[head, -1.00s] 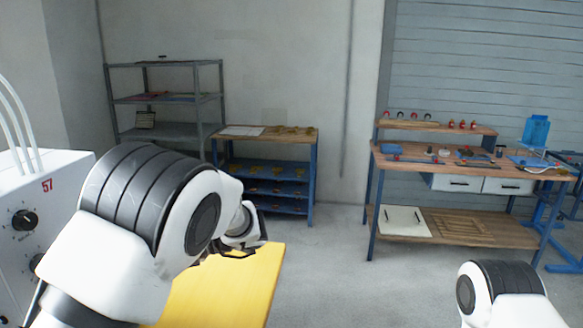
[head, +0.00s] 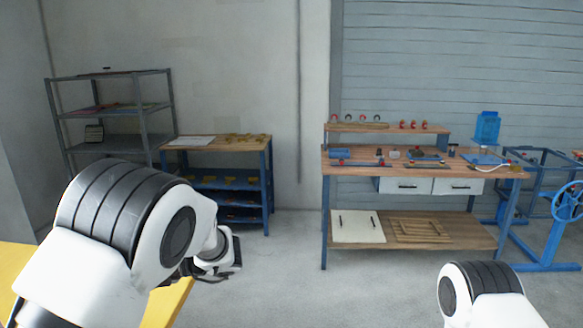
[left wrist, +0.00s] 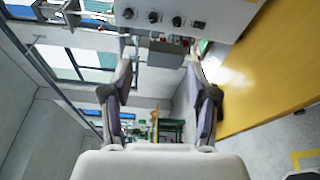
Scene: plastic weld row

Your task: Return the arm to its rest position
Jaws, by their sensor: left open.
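My left arm (head: 125,220) is bent in the lower left of the head view. Its gripper (head: 212,270) shows small and partly hidden behind my own wrist, over the edge of the yellow tabletop (head: 172,303). In the left wrist view the two dark fingers of the left gripper (left wrist: 158,82) stand wide apart with nothing between them. My right arm (head: 482,290) shows only as a white and black link at the bottom right. Its gripper is out of the picture.
A wooden workbench (head: 350,169) with blue legs and small tools stands at the back right. A smaller blue-framed bench (head: 215,143) and a grey shelf rack (head: 110,148) stand at the back left. A white control box (left wrist: 200,12) shows in the left wrist view. The grey floor (head: 300,275) between is clear.

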